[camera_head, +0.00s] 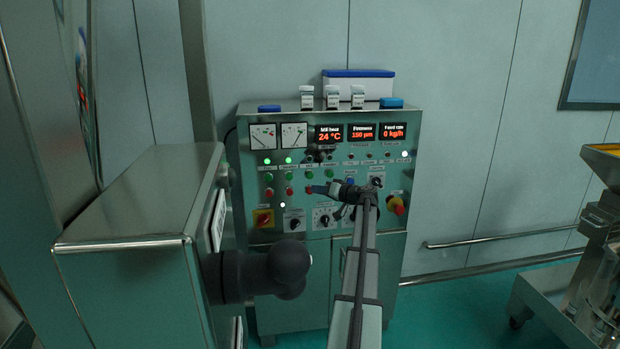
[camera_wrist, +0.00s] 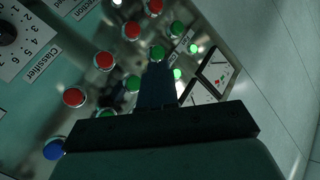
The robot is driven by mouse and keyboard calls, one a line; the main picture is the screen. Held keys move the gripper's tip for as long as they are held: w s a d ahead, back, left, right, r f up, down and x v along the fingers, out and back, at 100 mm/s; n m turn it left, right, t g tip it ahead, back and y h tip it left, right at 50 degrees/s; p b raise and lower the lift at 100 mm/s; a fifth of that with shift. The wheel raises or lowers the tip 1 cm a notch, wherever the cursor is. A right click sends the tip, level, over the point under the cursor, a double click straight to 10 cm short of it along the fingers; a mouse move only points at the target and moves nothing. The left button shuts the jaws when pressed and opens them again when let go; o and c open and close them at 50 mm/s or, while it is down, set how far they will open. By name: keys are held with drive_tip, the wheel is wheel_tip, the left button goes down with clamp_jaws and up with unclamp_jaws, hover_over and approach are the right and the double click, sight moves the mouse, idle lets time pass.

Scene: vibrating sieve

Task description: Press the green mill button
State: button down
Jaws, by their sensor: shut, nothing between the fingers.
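The panel of the steel control cabinet (camera_head: 340,250) carries a row of green buttons (camera_head: 268,177) above a row of red ones (camera_head: 269,192). The labels over the buttons are too small to read, so I cannot tell which green button is the mill one. My gripper (camera_head: 312,189) is shut and empty, in front of the panel near the right part of these rows. In the wrist view the shut fingers (camera_wrist: 157,68) point at the panel. Their tip appears just below a green button (camera_wrist: 157,53), with another green button (camera_wrist: 133,83) to its left. Contact cannot be told.
A blue button (camera_wrist: 53,149) lies at the lower left in the wrist view. Bottles and a blue-lidded box (camera_head: 358,85) stand on top. A steel cart (camera_head: 590,270) stands right, with clear floor between.

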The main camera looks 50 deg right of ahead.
sight(310, 175)
drive_tip(key=shift+w+d, duration=0.1)
drive_tip(key=shift+w+d, duration=3.05)
drive_tip(key=shift+w+d, duration=0.1)
drive_tip(key=shift+d, duration=0.05)
drive_tip(key=shift+w+d, duration=0.15)
drive_tip(key=shift+w+d, duration=0.35)
drive_tip(key=shift+d, duration=0.05)
idle(1.2)
drive_tip(key=shift+s+a, duration=0.1)
drive_tip(key=shift+a, duration=0.05)
idle(0.3)
drive_tip(key=shift+s+a, duration=0.55)
